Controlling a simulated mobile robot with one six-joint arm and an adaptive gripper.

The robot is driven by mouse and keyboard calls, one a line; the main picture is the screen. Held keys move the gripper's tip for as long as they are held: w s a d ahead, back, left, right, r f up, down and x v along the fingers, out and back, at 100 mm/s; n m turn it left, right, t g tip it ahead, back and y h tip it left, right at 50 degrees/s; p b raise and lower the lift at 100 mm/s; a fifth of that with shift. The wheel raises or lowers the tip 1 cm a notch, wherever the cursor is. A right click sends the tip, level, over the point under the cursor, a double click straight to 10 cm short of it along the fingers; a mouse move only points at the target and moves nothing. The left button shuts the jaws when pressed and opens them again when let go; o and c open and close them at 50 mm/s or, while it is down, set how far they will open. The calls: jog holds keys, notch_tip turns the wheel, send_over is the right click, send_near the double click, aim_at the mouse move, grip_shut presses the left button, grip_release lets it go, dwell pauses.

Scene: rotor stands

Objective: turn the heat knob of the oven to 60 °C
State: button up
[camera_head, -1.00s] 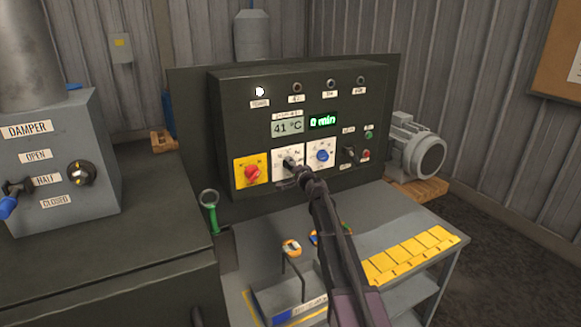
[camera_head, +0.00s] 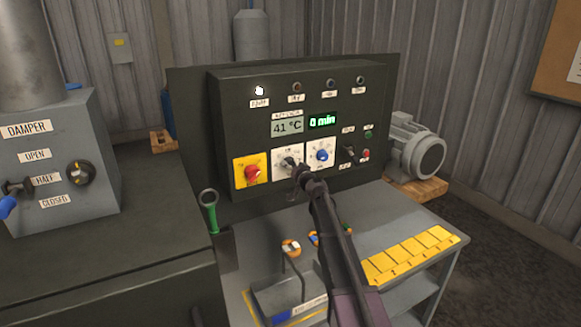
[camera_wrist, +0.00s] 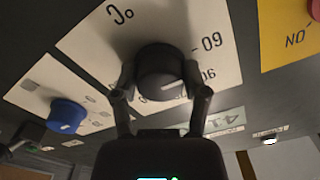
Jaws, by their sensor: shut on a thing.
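The oven's heat knob is a dark round knob (camera_wrist: 160,72) on a white dial plate (camera_wrist: 218,40). In the head view the plate (camera_head: 281,174) sits between the red and blue knobs. My gripper (camera_wrist: 160,84) is shut on the knob, with one finger on each side. A white line shows on the knob's lower right in the wrist view, near marks that read upside down as 60 and 90. Its exact setting is hard to read. In the head view my gripper (camera_head: 300,172) hides part of the knob. The display (camera_head: 287,126) reads 41 °C.
The red knob (camera_head: 252,172) on yellow and the blue knob (camera_head: 323,155) flank the heat knob closely. A green timer display (camera_head: 323,121) reads 0 min. A bench with yellow tiles (camera_head: 412,254) lies below, and the damper box (camera_head: 60,160) stands left.

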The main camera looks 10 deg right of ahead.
jog(key=shift+w+n, duration=0.15)
jog(key=shift+n, duration=0.15)
jog(key=o, duration=1.1)
jog(key=shift+o, duration=0.2)
jog(key=v, duration=1.2)
